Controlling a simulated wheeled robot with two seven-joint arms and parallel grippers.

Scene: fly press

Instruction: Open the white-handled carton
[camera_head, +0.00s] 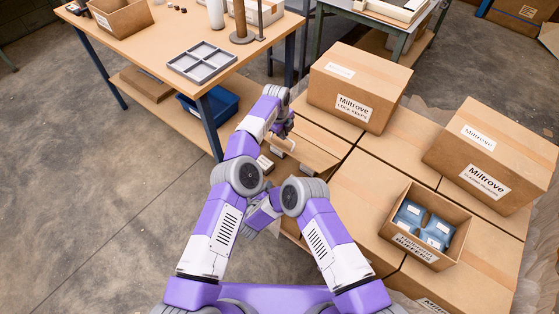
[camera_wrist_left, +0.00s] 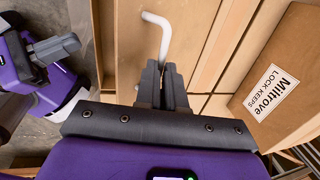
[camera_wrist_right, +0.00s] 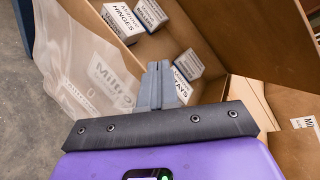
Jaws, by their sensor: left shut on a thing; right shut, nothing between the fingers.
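The white handle (camera_wrist_left: 158,30) is a bent white bar on the carton's brown flap (camera_wrist_left: 187,22). In the left wrist view my left gripper (camera_wrist_left: 164,70) is shut on its lower end. In the head view the left gripper (camera_head: 285,128) is beside the handle (camera_head: 283,143), at the carton's far side. The right wrist view shows the carton's inside, with several small labelled boxes (camera_wrist_right: 188,64) and a raised brown panel (camera_wrist_right: 255,35). My right gripper (camera_wrist_right: 160,68) is shut and empty in front of these boxes. The head view hides its fingers behind my arms.
A closed Lock Keeps carton (camera_head: 360,85) stands just right of the handle. Another closed carton (camera_head: 490,155) and an open carton of blue items (camera_head: 425,225) stand on the stack. A wooden workbench (camera_head: 150,45) is at upper left. A clear plastic wrap (camera_wrist_right: 85,65) hangs at the carton's side.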

